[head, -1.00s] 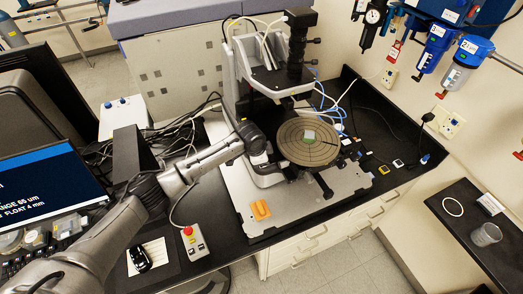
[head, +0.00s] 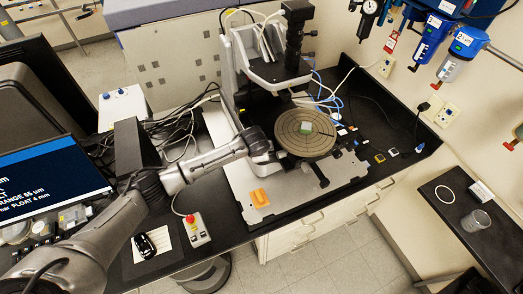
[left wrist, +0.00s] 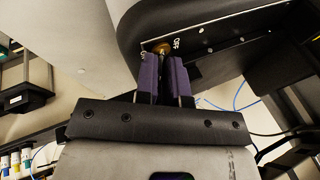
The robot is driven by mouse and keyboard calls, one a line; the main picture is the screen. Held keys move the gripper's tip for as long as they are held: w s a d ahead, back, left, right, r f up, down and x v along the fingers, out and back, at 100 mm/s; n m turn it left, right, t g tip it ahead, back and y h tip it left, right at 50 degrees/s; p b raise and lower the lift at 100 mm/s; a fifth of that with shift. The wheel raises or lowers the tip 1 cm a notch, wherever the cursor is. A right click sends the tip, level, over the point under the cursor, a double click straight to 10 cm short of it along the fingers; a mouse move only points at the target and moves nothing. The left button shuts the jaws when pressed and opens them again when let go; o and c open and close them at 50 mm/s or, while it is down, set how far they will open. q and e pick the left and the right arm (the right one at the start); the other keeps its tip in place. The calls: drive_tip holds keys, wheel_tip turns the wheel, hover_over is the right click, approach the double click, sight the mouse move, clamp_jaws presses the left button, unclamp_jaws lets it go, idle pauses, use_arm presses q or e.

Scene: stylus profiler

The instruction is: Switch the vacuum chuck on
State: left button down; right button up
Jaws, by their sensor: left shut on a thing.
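The vacuum chuck (head: 294,145) is a round dark disc with ring grooves on the profiler stage, and a small greenish square sample (head: 307,127) lies on it. In the left wrist view a small brass switch knob (left wrist: 162,47) sits on a dark panel (left wrist: 205,40) between white letters that look like ON and OFF. My left gripper (left wrist: 164,62) is shut on this brass switch, with its purple fingers on either side. In the head view my left arm ends at the left side of the stage, and the fingertips and switch are hidden. My right gripper is not in view.
The profiler column (head: 294,45) stands behind the chuck. A control box with a red button (head: 190,219) stands in front. A monitor (head: 50,185) is at left, and cables lie behind my arm.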

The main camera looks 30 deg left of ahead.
use_arm(q)
drive_tip(key=c, duration=1.5)
unclamp_jaws()
drive_tip(key=b+v, duration=0.2)
drive_tip(key=v, duration=1.2)
